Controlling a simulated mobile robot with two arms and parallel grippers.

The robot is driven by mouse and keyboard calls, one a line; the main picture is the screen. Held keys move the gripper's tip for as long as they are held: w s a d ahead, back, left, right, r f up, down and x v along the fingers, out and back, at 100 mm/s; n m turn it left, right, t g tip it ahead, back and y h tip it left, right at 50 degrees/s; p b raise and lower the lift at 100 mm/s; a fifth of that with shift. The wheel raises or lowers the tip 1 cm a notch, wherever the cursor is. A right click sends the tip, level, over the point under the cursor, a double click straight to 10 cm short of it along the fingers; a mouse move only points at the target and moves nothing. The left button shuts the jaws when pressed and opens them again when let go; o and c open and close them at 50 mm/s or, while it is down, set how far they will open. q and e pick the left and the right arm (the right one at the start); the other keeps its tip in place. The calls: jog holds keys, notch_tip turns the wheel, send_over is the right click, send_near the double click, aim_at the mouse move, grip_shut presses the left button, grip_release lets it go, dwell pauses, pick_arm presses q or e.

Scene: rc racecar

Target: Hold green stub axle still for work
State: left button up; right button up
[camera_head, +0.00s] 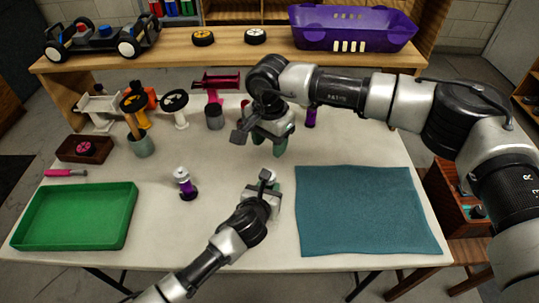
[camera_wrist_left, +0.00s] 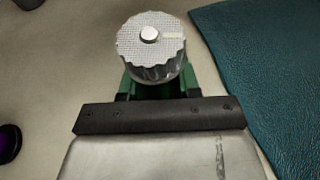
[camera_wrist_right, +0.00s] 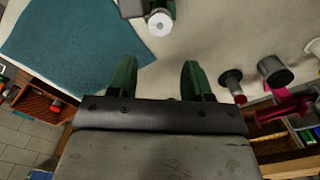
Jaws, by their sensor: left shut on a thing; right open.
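My left gripper (camera_head: 268,187) is low over the white table, left of the teal mat. It is shut on the green stub axle, whose ridged silver top (camera_wrist_left: 150,45) stands up between the green fingers in the left wrist view. The axle's lower part is hidden by the fingers. The silver top also shows at the upper edge of the right wrist view (camera_wrist_right: 160,23). My right gripper (camera_head: 277,145) is above the table, farther back than the left one. Its green fingers are apart and nothing is between them in the right wrist view (camera_wrist_right: 158,75).
A purple-based part with a silver top (camera_head: 184,183) stands left of my left gripper. A green tray (camera_head: 75,217) lies at left, a teal mat (camera_head: 366,210) at right. A cup (camera_head: 142,146) and several parts stand farther back, below a wooden shelf (camera_head: 225,60).

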jog(key=shift+r, duration=0.65)
jog(key=shift+o, duration=1.4)
jog(key=n, duration=0.3)
jog(key=shift+s+a+f, duration=0.1)
jog(key=shift+a, duration=0.1)
notch_tip(320, 180, down, 12)
jog(key=n, duration=0.3)
jog(key=shift+c, duration=0.2)
